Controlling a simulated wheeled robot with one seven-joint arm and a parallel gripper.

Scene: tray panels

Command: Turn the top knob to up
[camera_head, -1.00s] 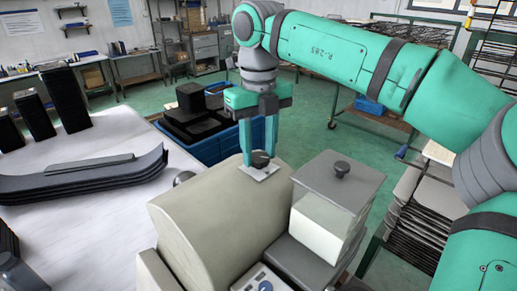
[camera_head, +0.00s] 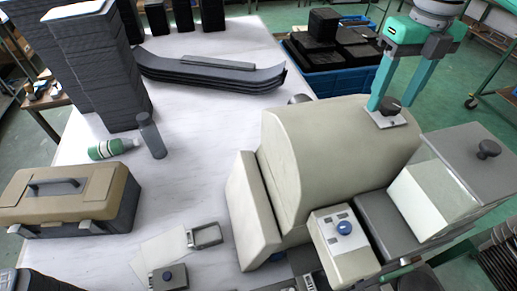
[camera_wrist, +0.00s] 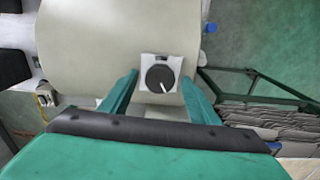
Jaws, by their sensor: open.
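The top knob (camera_head: 391,105) is a dark round knob on a small white plate (camera_head: 384,121) on top of the beige rounded machine (camera_head: 325,150). In the wrist view the knob (camera_wrist: 160,77) shows a white pointer line toward the lower right of the picture. My gripper (camera_head: 392,106) is open, its teal fingers pointing down on either side of the knob. In the wrist view the fingertips of my gripper (camera_wrist: 160,82) lie left and right of the knob, with a visible gap on each side.
A small box with a blue knob (camera_head: 344,228) is in front. A blue crate (camera_head: 335,83) is behind.

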